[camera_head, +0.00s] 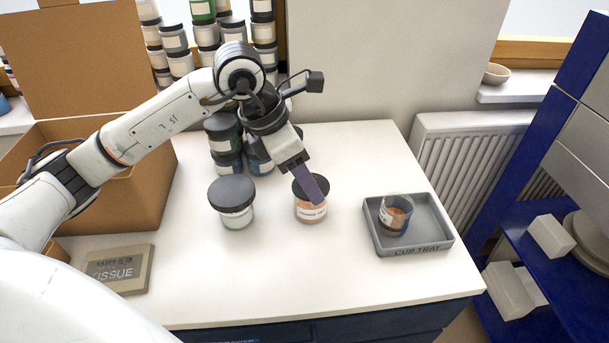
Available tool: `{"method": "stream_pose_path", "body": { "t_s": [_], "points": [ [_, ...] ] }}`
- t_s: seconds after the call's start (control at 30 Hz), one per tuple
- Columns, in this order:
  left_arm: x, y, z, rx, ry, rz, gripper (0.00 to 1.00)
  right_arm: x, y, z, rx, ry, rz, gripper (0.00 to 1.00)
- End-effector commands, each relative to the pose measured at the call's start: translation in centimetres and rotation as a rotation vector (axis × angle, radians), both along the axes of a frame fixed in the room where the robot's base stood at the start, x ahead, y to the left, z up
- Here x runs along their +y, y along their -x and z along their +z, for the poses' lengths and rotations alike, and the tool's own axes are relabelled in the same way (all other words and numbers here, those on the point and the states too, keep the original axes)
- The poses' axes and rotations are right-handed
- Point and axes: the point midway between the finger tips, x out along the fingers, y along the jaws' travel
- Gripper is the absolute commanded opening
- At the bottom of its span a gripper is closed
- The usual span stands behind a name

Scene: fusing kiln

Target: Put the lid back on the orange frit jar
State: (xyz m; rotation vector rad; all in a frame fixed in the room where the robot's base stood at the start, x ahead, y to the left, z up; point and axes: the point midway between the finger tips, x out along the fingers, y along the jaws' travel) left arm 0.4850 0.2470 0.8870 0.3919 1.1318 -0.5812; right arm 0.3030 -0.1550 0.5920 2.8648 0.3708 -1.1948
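The orange frit jar (311,211) stands upright on the white table, a clear jar with a label and orange contents. A black lid (323,184) is at its mouth and looks level. The finger hides part of the lid, so I cannot tell whether it is fully seated. My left gripper (312,188) reaches in from the upper left, with a finger over the lid and the jar's upper front. Only one finger shows clearly, so its opening and grip are unclear. My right gripper is not in view.
A black-lidded jar with pale contents (235,205) stands left of the orange jar. A grey cup tray (417,245) at right holds a clear cup (395,213) with brownish contents. Several stacked jars (224,140) stand behind. A tissue box (120,270) and cardboard box (145,190) are left. The front middle is clear.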

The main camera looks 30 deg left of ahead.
Motion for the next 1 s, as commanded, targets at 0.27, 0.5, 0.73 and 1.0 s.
{"method": "stream_pose_path", "body": {
  "t_s": [0.27, 0.5, 0.73, 1.0],
  "points": [
    [0.0, 0.0, -0.01, 0.0, 0.0, 0.0, 0.34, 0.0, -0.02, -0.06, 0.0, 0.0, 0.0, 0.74],
    [0.0, 0.0, -0.02, 0.0, 0.0, 0.0, 0.75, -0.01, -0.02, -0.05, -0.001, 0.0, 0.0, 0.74],
    [0.0, 0.01, -0.04, 0.0, 0.0, 0.0, 0.78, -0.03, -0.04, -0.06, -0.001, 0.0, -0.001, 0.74],
    [0.0, 0.01, -0.04, 0.0, 0.0, 0.0, 0.95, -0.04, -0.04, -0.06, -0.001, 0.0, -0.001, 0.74]
  ]
}}
